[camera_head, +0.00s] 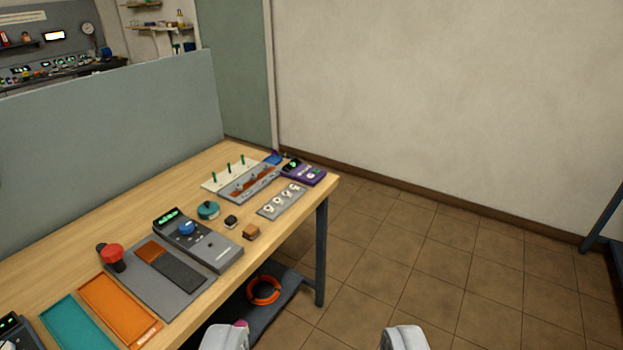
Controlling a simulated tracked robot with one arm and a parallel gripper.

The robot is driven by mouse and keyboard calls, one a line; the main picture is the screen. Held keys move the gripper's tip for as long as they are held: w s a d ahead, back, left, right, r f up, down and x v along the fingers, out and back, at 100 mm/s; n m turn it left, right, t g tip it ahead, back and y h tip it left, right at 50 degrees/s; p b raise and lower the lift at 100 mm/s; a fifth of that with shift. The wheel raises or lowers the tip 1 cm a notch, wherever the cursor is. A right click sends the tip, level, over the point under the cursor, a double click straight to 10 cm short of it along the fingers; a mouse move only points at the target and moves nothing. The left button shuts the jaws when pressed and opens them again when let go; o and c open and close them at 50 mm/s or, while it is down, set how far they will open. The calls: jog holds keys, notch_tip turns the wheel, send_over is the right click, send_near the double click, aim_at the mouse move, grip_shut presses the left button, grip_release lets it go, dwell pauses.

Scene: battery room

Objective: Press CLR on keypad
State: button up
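My gripper (314,338) shows at the bottom edge as two pale fingertips held wide apart, with nothing between them. It is in front of the table's near right side, over the floor. No keypad with a readable CLR key shows. A purple device (303,171) with a small green display stands at the table's far right corner; its keys are too small to read. A dark device (12,328) with a display is cut off at the lower left. A grey device (205,243) with a green display and a blue knob sits mid-table.
The wooden table (60,260) also bears a red knob (111,254), orange tray (120,308), teal tray (76,325), teal knob (208,210) and grey strip with white dials (282,201). A grey partition (110,125) stands behind. Tiled floor (430,270) at right is clear.

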grip_shut()
dwell(1.9)
